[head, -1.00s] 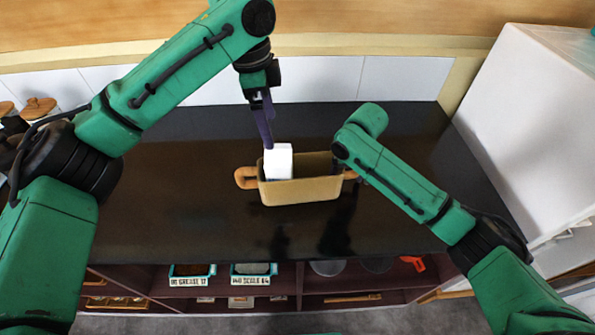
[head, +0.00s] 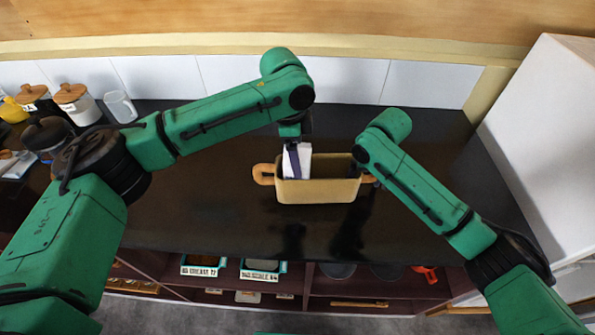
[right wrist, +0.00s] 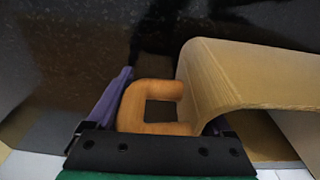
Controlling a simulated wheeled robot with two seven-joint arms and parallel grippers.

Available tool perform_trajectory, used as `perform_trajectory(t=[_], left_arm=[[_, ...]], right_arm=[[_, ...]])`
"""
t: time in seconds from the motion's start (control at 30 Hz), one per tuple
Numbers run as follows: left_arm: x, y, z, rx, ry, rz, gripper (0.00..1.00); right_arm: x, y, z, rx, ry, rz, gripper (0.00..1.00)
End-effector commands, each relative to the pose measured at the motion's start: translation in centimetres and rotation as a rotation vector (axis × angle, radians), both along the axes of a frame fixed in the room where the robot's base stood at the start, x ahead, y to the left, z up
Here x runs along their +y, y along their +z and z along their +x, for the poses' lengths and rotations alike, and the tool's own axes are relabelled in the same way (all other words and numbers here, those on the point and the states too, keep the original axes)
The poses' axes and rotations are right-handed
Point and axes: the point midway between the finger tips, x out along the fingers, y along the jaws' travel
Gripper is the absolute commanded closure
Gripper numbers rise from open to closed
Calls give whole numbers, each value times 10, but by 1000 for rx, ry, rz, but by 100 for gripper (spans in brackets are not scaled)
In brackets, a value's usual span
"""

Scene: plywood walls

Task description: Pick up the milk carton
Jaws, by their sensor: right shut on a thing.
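The white milk carton (head: 304,162) stands upright in a tan box with two orange-brown handles (head: 318,192) on the dark counter. Only its upper part shows above the rim. My left gripper (head: 293,165) reaches down from above, with a purple finger across the carton's face. The other finger is hidden, so I cannot tell whether it is closed on the carton. My right gripper (head: 360,178) is at the box's right side. In the right wrist view, it (right wrist: 166,100) is shut on the box's orange-brown handle (right wrist: 150,127), beside the tan wall.
Jars with wooden lids (head: 75,102), a clear cup (head: 120,106) and a dark pot (head: 46,134) stand at the back left. A white cabinet (head: 550,140) bounds the right. Labelled bins (head: 263,269) sit on the shelf below. The counter around the box is mostly clear.

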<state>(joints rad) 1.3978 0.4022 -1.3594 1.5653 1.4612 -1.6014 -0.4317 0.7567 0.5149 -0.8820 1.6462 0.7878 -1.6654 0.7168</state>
Motion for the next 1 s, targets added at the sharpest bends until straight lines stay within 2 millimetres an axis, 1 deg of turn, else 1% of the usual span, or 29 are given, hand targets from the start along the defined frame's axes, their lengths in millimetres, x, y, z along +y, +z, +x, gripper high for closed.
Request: perform_trajectory(t=[0.03, 0.07, 0.33, 0.47, 0.57, 0.8, 0.9, 1.0], left_arm=[[0, 0, 0, -1, 0, 1, 92], [0, 0, 0, -1, 0, 1, 100], [0, 3, 1, -4, 0, -1, 100], [0, 16, 1, -5, 1, -2, 100], [-1, 40, 2, -8, 0, -4, 100], [-1, 121, 1, -7, 0, -4, 100], [-1, 149, 1, -6, 1, -3, 100], [0, 169, 1, -4, 0, -1, 100]], right_arm=[[1, 1, 1, -3, 0, 2, 73], [1, 1, 1, -3, 0, 2, 73], [1, 1, 0, -2, 1, 2, 73], [1, 1, 0, -2, 1, 2, 73], [1, 1, 0, -1, 1, 2, 73], [0, 1, 0, -1, 1, 1, 73], [0, 1, 0, -1, 1, 1, 73], [0, 1, 0, -1, 1, 1, 73]])
